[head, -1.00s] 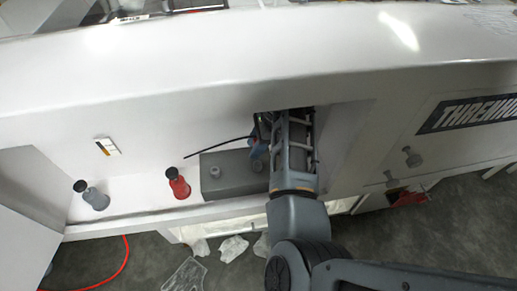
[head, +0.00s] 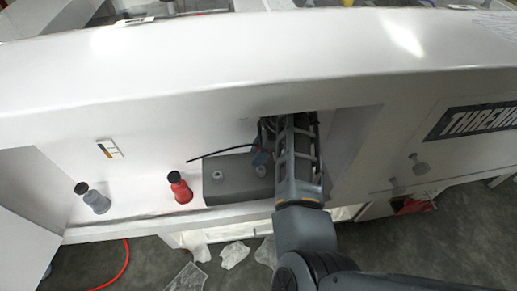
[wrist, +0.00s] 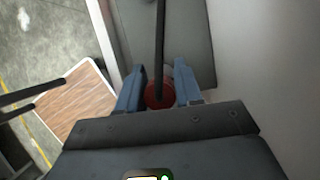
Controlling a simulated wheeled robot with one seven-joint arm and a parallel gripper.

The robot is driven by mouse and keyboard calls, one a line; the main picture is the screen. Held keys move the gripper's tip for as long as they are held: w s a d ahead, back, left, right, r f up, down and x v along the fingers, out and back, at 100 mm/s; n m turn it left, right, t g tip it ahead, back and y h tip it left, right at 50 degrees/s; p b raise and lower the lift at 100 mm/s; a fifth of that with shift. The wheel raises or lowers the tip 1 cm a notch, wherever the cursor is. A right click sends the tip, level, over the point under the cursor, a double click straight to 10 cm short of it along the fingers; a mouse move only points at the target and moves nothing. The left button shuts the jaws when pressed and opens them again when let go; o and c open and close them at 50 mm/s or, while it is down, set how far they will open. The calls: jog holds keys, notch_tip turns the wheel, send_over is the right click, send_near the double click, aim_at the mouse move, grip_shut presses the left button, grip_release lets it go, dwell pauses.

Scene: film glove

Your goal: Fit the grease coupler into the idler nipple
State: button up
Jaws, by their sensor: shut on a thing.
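My gripper (wrist: 160,92) has blue fingers, shut on a round red part with a black hose, seemingly the grease coupler (wrist: 159,96). The black hose (wrist: 160,35) runs away from it in the wrist view. In the head view my gripper (head: 262,155) is inside the white recess, over the right part of a grey block (head: 235,190). The block carries two small grey fittings, a left one (head: 217,175) and a right one (head: 261,171) just below my fingers. I cannot tell which is the idler nipple. The coupler's tip is hidden, so contact cannot be seen.
A red bottle (head: 180,189) and a grey bottle (head: 97,202) with dark caps stand left of the block. The white housing (head: 200,60) overhangs the recess, and its wall is close on the right. Clear plastic bags (head: 235,254) lie below.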

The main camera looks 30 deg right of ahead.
jog(key=shift+f+b, duration=0.7)
jog(key=shift+f, duration=1.05)
jog(key=shift+p, duration=1.35)
jog(key=shift+f+b, duration=0.45)
jog(key=shift+f, duration=0.95)
dwell(0.4)
jog(key=o, duration=1.1)
jog(key=shift+v, duration=3.9)
